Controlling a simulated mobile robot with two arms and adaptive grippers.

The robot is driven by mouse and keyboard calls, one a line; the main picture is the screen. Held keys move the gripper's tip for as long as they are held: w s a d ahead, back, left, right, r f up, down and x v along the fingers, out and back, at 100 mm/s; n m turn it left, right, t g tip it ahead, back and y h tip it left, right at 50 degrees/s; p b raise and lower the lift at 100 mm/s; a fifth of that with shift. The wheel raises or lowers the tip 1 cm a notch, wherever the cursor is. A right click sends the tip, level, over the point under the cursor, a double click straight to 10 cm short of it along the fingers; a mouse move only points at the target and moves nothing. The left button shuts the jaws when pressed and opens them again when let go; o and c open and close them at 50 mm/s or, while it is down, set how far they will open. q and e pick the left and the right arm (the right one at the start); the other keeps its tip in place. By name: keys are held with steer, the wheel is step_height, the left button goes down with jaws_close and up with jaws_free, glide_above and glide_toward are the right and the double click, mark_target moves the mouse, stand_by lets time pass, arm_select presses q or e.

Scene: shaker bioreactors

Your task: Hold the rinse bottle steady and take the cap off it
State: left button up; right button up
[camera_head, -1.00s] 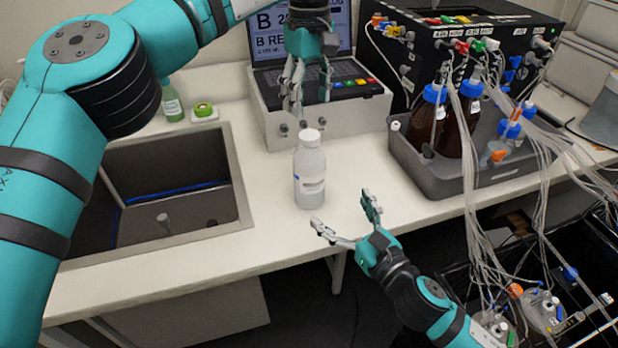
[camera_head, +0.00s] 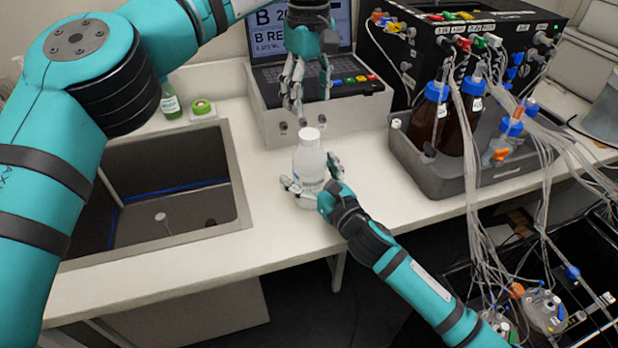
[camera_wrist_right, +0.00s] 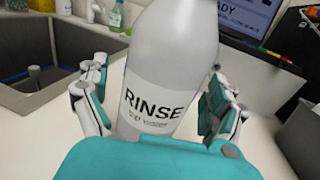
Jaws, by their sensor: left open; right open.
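The rinse bottle (camera_head: 309,158), white with a white cap (camera_head: 309,137), stands upright on the bench right of the sink. In the right wrist view the bottle (camera_wrist_right: 165,60) shows its RINSE label, and its cap is out of the picture. My right gripper (camera_head: 312,185) is open, with one finger on each side of the lower part of the bottle; in the wrist view its fingers (camera_wrist_right: 160,105) do not clearly press on the sides. My left gripper (camera_head: 310,100) is open and points down above and behind the cap, apart from it.
The sink (camera_head: 170,215) is on the left. A laptop on a white stand (camera_head: 325,118) is behind the bottle. A grey tray (camera_head: 430,180) with brown bottles and tubing stands to the right. A green bottle (camera_head: 171,103) is at the back left.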

mark_target(309, 134)
jaws_close()
arm_select(q)
steer(key=m, duration=0.3)
steer(key=shift+d+m, duration=0.1)
steer(key=shift+m, duration=0.3)
steer(key=m, duration=0.5)
steer(key=shift+f, duration=0.35)
step_height(309, 134, down, 7)
steer(key=shift+f, duration=0.15)
steer(key=shift+c, duration=0.4)
